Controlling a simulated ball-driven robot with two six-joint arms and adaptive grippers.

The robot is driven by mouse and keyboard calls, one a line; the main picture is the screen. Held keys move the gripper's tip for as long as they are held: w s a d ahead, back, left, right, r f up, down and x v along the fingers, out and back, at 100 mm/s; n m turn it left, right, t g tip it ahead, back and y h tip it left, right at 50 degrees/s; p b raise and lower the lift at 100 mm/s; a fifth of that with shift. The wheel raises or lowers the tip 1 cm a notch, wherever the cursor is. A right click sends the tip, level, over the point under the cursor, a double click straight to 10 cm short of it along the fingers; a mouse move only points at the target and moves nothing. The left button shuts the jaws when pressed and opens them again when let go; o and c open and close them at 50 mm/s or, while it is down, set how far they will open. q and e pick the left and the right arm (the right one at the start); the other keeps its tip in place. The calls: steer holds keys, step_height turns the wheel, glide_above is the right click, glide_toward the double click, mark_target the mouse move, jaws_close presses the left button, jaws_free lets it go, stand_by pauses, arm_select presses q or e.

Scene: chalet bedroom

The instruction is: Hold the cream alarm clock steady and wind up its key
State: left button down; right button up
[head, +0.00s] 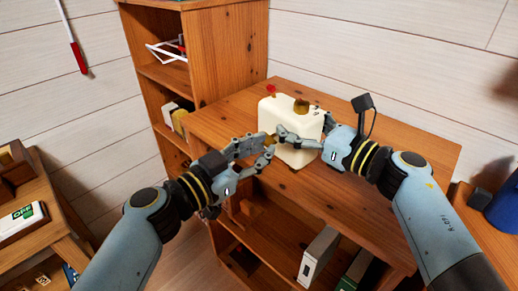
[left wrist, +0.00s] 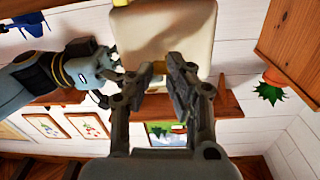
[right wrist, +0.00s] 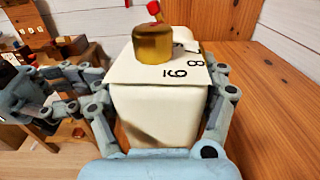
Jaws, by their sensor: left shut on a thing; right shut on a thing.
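The cream alarm clock (head: 284,112) stands on the wooden desk top. It has a brass knob (head: 301,107) and a small red knob (head: 271,90) on top. My right gripper (right wrist: 160,100) is shut on the clock, one finger on each side of its body. My left gripper (head: 268,146) is at the clock's near side, its fingers closed around a small brass piece that looks like the winding key (head: 270,140).
A tall wooden bookcase (head: 228,55) stands behind and left of the clock. The desk top is bare to the right of the clock (head: 415,150). Binders (head: 317,258) stand on the shelf below. A blue thing (head: 503,210) sits at the right edge.

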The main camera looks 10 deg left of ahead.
arm_select(q)
steer(key=shift+w+a+r, duration=0.15)
steer(key=shift+a, duration=0.05)
arm_select(e)
steer(key=shift+d+f, duration=0.1)
steer(key=shift+d, duration=0.1)
arm_select(q)
steer(key=c, duration=0.8)
jaws_free()
steer(key=shift+d, duration=0.15)
arm_select(e)
steer(key=shift+s+a, duration=0.1)
steer(key=shift+a, duration=0.05)
arm_select(q)
steer(key=v, duration=1.2)
arm_select(e)
steer(key=o, duration=1.6)
